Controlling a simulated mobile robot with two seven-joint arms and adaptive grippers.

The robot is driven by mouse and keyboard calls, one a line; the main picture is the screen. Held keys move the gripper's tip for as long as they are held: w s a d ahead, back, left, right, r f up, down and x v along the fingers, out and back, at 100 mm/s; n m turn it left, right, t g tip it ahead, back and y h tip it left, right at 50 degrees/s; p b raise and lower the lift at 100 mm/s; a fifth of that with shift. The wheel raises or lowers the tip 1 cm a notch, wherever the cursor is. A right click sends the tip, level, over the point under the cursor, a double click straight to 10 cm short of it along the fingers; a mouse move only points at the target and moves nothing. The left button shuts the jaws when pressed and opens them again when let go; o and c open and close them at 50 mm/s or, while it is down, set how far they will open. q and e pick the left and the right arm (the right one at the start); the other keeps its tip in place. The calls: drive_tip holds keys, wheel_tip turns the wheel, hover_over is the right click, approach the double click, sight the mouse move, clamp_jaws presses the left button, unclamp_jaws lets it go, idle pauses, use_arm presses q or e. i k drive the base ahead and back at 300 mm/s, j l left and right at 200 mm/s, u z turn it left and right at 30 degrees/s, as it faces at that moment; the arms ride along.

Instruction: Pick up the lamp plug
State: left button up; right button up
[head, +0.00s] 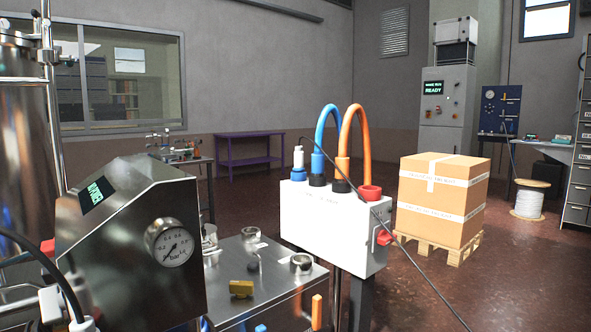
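A white plug (298,158) stands upright at a blue socket (298,174) on the left end of a white socket box (325,222). A thin black cable (412,262) arches from near its top and runs down to the lower right. Another white connector (84,324) with a black cable shows at the bottom left, cut off by the frame edge. I cannot tell from any marking which one is the lamp plug. Neither of my grippers is in view.
A thick blue hose (322,130) and orange hose (363,130) loop above the box, beside a red socket (370,192). A steel machine with a gauge (171,245) stands left. A steel table (262,276) holds small parts. A carton (440,200) sits on a pallet.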

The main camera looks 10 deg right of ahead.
sight(298, 167)
drive_tip(key=u, duration=2.1)
drive_tip(key=z, duration=2.75)
drive_tip(key=i+l+z, duration=0.2)
drive_tip(key=z, duration=0.3)
drive_tip(key=i+z, duration=0.45)
drive_tip(key=k+l, duration=0.05)
drive_tip(key=k, duration=0.05)
